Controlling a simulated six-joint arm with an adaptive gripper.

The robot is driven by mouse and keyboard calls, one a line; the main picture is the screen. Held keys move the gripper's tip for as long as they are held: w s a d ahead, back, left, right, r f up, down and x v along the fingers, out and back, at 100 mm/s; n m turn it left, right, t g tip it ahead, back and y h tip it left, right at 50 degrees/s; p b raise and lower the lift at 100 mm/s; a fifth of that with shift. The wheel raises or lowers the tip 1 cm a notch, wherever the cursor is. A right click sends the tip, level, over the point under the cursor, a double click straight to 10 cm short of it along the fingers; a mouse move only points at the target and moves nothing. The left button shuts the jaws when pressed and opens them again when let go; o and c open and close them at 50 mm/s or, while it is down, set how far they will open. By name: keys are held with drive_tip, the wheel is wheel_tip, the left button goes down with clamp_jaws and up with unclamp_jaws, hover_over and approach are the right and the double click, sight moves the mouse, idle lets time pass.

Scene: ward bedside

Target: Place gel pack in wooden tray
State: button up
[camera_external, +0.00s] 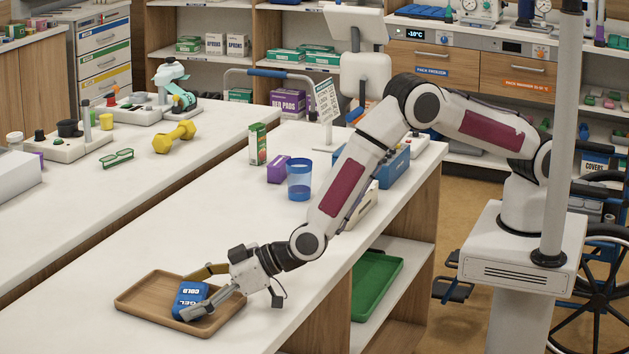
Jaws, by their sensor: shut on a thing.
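The gel pack (188,296) is blue with white lettering reading "COLD" and "GEL". It is between the fingers of my gripper (192,291), which is shut on it. The wooden tray (137,301) is brown and shallow with a raised rim, near the front of the white counter. The gel pack and fingertips are over the inside of the tray. I cannot tell whether the pack touches the tray floor. One finger hides part of the pack, and the gripper covers part of the tray's right side.
The counter around the tray is clear.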

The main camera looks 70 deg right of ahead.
drive_tip(key=o, duration=1.1)
drive_tip(key=shift+f, duration=0.1)
drive_tip(key=shift+c, duration=0.2)
drive_tip(key=shift+s, duration=0.1)
drive_tip(key=shift+s+d+r, duration=0.2)
drive_tip(key=shift+s+r, duration=0.1)
drive_tip(key=shift+r, duration=0.05)
drive_tip(key=shift+v, duration=5.5)
drive_tip(key=shift+w+d, duration=0.1)
